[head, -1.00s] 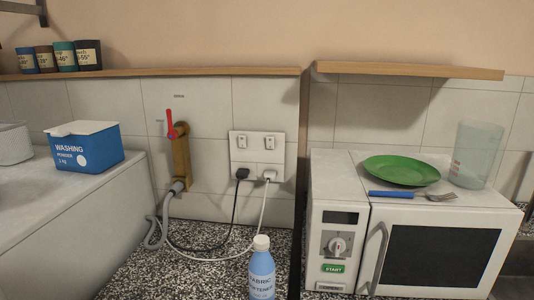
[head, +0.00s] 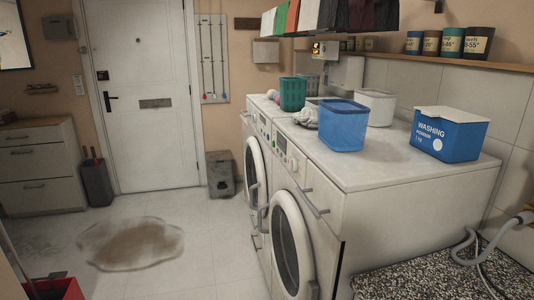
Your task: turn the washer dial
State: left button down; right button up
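Two white front-loading machines stand side by side along the right wall, the nearer one (head: 325,220) and the farther one (head: 249,150). I cannot tell from these frames which is the washer. The nearer machine's control panel (head: 287,152) faces left at a steep angle, with a small green patch on it. A small round shape (head: 294,165) on that panel looks like a dial; its setting is too small to read. Both round doors look shut. Neither of my grippers is in view.
On the machines stand a blue basket (head: 343,127), a green basket (head: 292,94), a white basket (head: 375,107) and a washing powder box (head: 449,134). A brown puddle or stain (head: 130,243) lies on the floor. A red container (head: 56,289) is at lower left. Tiled floor before the machines is open.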

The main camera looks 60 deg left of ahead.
aim_at(293, 166)
jog(key=u, duration=1.75)
